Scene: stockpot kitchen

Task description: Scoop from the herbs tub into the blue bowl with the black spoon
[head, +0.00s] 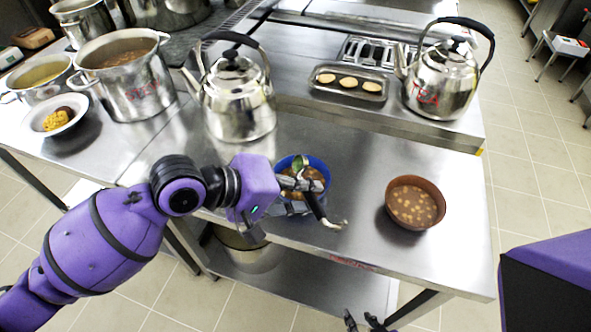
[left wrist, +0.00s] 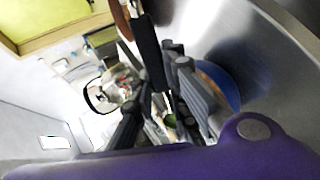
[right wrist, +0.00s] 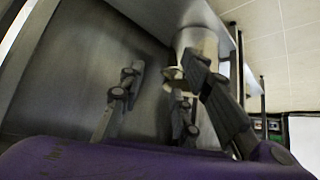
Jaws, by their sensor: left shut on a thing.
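My left gripper (head: 300,184) is shut on the black spoon (head: 317,206) over the blue bowl (head: 318,164). The spoon is tilted; its black handle points to the front right, with a pale metal end. A green patch shows at its far end, above the bowl. The bowl holds brown stew, partly hidden by the gripper. The left wrist view shows the black handle (left wrist: 149,52) between the fingers and the bowl's blue side (left wrist: 222,84). My right gripper (right wrist: 165,95) is open and empty below the table edge. I cannot make out a herbs tub.
A brown bowl (head: 412,222) of stew stands to the right. Behind are a kettle (head: 238,105), a TEA kettle (head: 440,85), a tray (head: 375,93) of buns and a stew pot (head: 140,95). The counter between the two bowls is clear.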

